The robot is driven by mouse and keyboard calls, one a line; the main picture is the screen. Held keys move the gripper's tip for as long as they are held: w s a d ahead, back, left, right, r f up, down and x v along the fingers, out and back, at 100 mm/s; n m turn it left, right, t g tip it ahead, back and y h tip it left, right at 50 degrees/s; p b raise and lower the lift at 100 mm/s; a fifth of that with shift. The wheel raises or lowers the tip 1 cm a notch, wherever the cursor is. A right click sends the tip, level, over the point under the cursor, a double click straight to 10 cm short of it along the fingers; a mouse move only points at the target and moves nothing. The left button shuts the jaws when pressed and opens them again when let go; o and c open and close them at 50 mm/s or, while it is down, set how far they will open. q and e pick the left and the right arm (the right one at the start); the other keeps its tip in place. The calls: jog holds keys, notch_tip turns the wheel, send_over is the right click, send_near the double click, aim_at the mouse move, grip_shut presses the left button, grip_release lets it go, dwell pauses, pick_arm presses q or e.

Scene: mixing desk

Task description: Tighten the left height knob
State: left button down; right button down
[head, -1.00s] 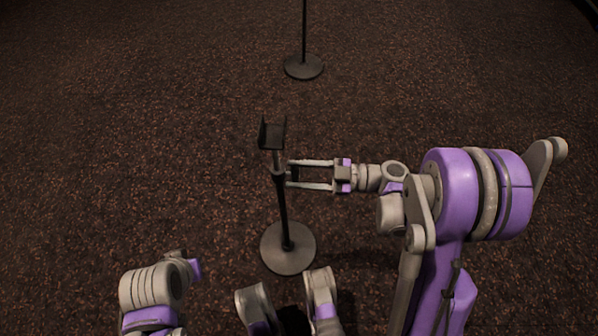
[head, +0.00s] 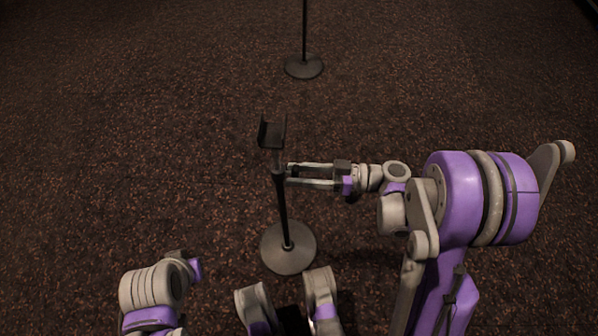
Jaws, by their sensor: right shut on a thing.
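A dark stand with a round base (head: 289,247) stands upright on the carpet in the middle. Its pole (head: 284,215) carries a U-shaped black cradle (head: 272,134) on top. My right gripper (head: 289,174) reaches in from the right at the collar near the top of the pole. It is shut on the height knob on the pole's right side. The knob is small and dark, mostly hidden between the fingertips. Part of my left arm shows at the lower left, but its gripper fingers do not show.
A second stand with a round base (head: 304,67) is farther back, its pole running out of the top of the picture. The dark speckled carpet (head: 130,130) is clear to the left and between the stands.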

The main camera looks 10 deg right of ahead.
dwell(0.5)
jog(key=shift+c, duration=1.5)
grip_release()
jog(key=p+v, duration=0.1)
jog(key=v, duration=0.9)
jog(key=shift+s+d, duration=0.15)
jog(key=shift+d, duration=0.25)
